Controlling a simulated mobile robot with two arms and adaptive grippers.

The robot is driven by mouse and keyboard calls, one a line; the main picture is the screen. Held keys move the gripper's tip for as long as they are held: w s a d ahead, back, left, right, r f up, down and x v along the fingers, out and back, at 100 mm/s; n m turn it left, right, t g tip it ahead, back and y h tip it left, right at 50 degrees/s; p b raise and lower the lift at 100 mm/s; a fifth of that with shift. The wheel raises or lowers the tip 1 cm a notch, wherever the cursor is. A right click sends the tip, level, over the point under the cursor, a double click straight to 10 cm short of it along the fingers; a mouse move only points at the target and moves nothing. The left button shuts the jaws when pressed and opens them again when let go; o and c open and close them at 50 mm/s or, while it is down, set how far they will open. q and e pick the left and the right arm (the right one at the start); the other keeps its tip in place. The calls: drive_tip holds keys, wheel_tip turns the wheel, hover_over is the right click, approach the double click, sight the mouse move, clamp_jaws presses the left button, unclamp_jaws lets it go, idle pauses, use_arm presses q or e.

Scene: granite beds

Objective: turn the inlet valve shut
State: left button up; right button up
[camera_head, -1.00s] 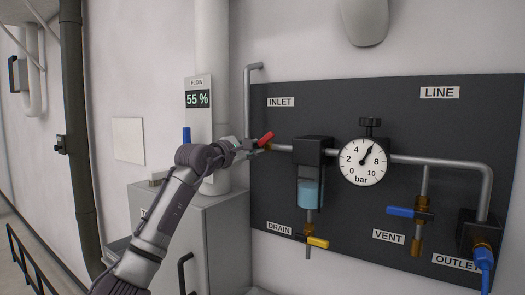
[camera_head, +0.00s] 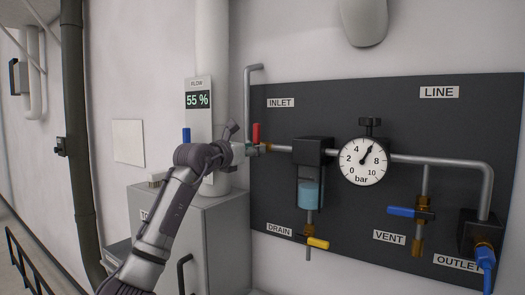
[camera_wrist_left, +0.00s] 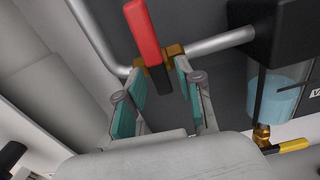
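The inlet valve's red lever (camera_head: 256,133) stands upright, crosswise to the pipe, below the INLET label (camera_head: 281,102). In the left wrist view the red lever (camera_wrist_left: 143,30) has a dark lower end and a brass body (camera_wrist_left: 174,52) behind it. My left gripper (camera_head: 243,149) is close to the valve, left of the lever in the head view. In the left wrist view its teal-padded fingers (camera_wrist_left: 164,88) are spread apart, with the lever's dark end between them. I cannot tell whether either finger touches it. My right gripper is not in view.
The flow display (camera_head: 198,99) reads 55 %. The pressure gauge (camera_head: 363,162) needle points near 6. A filter bowl (camera_head: 309,194), yellow drain lever (camera_head: 317,243) and blue vent lever (camera_head: 401,212) are on the dark panel (camera_head: 300,92). A grey cabinet (camera_head: 222,240) stands below my arm.

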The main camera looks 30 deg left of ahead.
use_arm(q)
drive_tip(key=s+b, duration=0.1)
drive_tip(key=s, duration=0.1)
drive_tip(key=s+b, duration=0.2)
drive_tip(key=s, duration=0.1)
drive_tip(key=shift+s+a, duration=0.25)
drive_tip(key=shift+s, duration=0.1)
